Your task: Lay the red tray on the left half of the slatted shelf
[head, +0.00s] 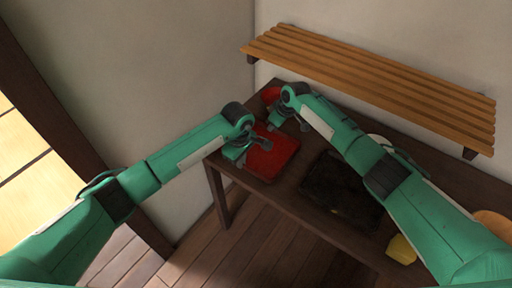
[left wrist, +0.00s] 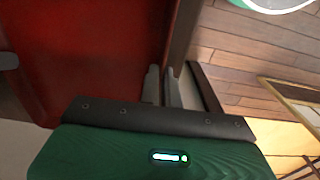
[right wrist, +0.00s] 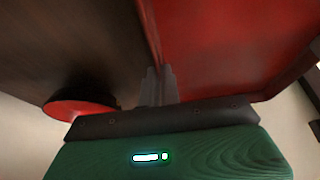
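The red tray (head: 277,158) is a flat, shallow tray with a low rim at the table's left end. Whether it rests on the table or is just above it, I cannot tell. My left gripper (head: 249,151) is at its left edge, its fingers closed around the rim; the tray's red face also fills the left of the left wrist view (left wrist: 85,50). My right gripper (head: 288,117) is at its far edge, fingers closed on the rim, seen in the right wrist view (right wrist: 158,88). The slatted shelf (head: 370,78) is wooden, on the wall above the table; its top looks empty.
A red round object (head: 270,95) stands at the table's far left corner, close to my right gripper. A dark tray (head: 335,190) lies right of the red tray. A yellow object (head: 401,250) and an orange round one (head: 494,220) are farther right, partly behind my right arm.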

